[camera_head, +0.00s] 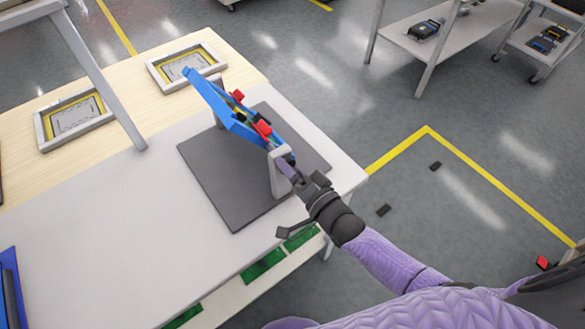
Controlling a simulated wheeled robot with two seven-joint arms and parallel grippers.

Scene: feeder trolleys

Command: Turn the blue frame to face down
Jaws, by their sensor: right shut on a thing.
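The blue frame (222,106) is tilted on a stand with two grey posts (279,172) on a dark grey base plate (228,180). Red blocks (262,129) show on the frame's right side. My right gripper (289,168) reaches in from the lower right and is shut at the frame's near end, beside the near post. The exact grip point is partly hidden by the post and the gripper. My left gripper is not in the view.
The stand sits on a white table (120,235) with a wooden strip at the back holding two framed trays (75,118). Another blue item (10,290) lies at the left edge. Green pieces (263,264) lie on a lower shelf. Trolleys (445,50) stand beyond the open floor.

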